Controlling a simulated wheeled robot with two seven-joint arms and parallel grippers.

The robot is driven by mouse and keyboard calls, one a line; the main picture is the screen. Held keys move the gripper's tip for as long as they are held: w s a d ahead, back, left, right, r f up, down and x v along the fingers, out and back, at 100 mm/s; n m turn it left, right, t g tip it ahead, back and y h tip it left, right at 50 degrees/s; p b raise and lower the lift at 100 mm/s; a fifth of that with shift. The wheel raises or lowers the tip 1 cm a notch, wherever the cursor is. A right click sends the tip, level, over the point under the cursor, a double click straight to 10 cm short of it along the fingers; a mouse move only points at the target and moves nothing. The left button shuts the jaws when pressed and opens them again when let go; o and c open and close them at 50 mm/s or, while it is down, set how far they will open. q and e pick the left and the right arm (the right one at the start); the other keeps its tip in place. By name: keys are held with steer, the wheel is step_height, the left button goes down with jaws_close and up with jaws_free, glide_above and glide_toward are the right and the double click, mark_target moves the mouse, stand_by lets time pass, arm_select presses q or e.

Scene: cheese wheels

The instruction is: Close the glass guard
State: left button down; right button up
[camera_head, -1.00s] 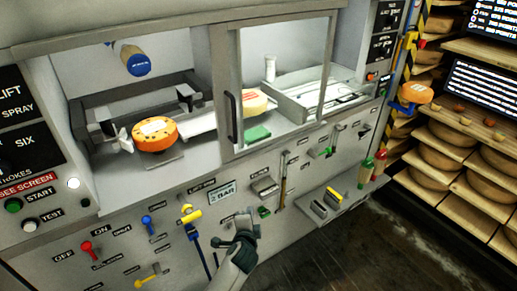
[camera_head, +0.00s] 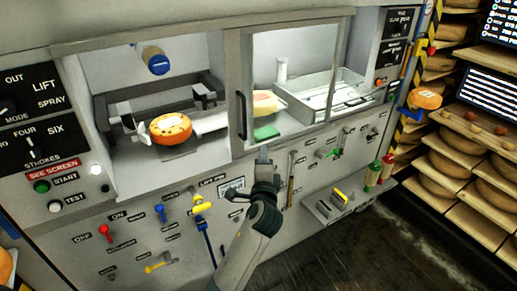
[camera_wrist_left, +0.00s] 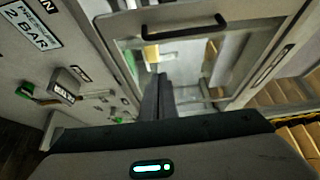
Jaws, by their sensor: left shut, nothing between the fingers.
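The glass guard (camera_head: 295,85) is a framed clear pane over the right half of the machine's window. The left half of the window is uncovered. The guard's black vertical handle (camera_head: 242,115) is on its left frame; it also shows in the wrist view as a dark bar (camera_wrist_left: 178,31). My left gripper (camera_head: 263,155) is shut and empty, its fingers pointing up just below and right of the handle, apart from it as far as I can tell. Its dark fingers (camera_wrist_left: 157,97) also show in the wrist view. My right gripper is not in view.
An orange cheese wheel (camera_head: 171,129) sits in the uncovered left bay, below a blue-tipped cylinder (camera_head: 156,60). Levers and knobs, including a yellow valve handle (camera_head: 203,206), stick out from the front panel. Shelves of cheese wheels (camera_head: 465,150) stand at the right.

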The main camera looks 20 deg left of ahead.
arm_select(q)
steer(key=w+a+p, duration=0.5)
steer(key=w+a, duration=0.1)
steer(key=shift+w+a, duration=0.15)
steer(key=shift+a, duration=0.15)
stand_by(0.3)
stand_by(0.4)
